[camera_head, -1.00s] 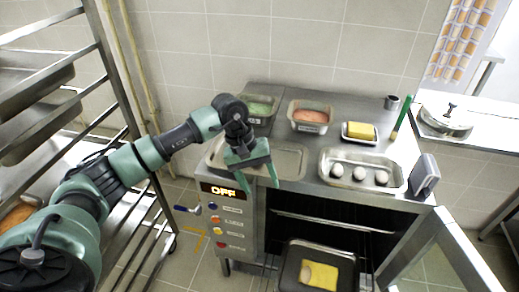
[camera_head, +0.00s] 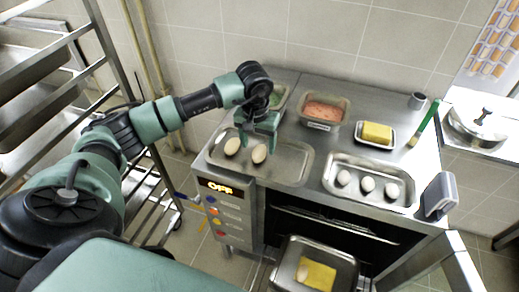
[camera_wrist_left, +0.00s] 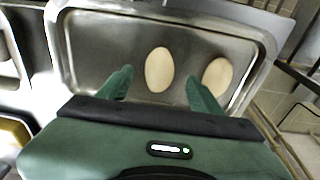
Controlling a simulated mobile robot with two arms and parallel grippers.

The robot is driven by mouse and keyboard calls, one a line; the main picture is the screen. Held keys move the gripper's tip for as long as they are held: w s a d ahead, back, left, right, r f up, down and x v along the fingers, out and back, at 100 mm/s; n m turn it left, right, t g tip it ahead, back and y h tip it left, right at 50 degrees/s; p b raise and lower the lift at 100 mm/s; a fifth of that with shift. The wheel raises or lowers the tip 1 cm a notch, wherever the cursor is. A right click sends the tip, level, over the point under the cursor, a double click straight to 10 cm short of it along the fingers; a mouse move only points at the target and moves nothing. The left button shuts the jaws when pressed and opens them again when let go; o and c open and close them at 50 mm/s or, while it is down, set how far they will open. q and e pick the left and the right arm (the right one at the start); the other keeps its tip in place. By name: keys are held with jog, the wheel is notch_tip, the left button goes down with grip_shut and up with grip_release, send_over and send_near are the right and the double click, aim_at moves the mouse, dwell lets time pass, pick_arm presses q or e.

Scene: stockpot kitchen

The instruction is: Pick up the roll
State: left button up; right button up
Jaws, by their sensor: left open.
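Two pale oval rolls lie in the left metal tray (camera_head: 290,172) on the counter. The left roll (camera_head: 232,146) and the right roll (camera_head: 259,154) are slightly apart. My left gripper (camera_head: 257,146) is open and empty above this tray, pointing down. In the left wrist view, one roll (camera_wrist_left: 159,69) shows ahead of the gap between the open fingers (camera_wrist_left: 160,92). The other roll (camera_wrist_left: 217,76) shows near the right finger's tip. I cannot tell the exact height of the fingers over the rolls. My right gripper is not in view.
A right tray (camera_head: 328,184) holds three pale oval pieces. Behind stand a tub with pink filling (camera_head: 325,110), a green-filled tub (camera_head: 278,97) and a yellow block (camera_head: 377,132) on a dish. A rack (camera_head: 104,55) stands left.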

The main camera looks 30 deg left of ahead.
aim_at(259, 150)
pick_arm(q)
jog(key=f, duration=0.2)
jog(key=shift+w+f+p, duration=0.2)
jog(key=shift+f+p, duration=0.1)
jog(key=shift+f, duration=0.35)
grip_shut()
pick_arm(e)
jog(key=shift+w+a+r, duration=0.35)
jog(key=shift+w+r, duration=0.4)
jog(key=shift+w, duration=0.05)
pick_arm(q)
jog(key=shift+w, duration=0.1)
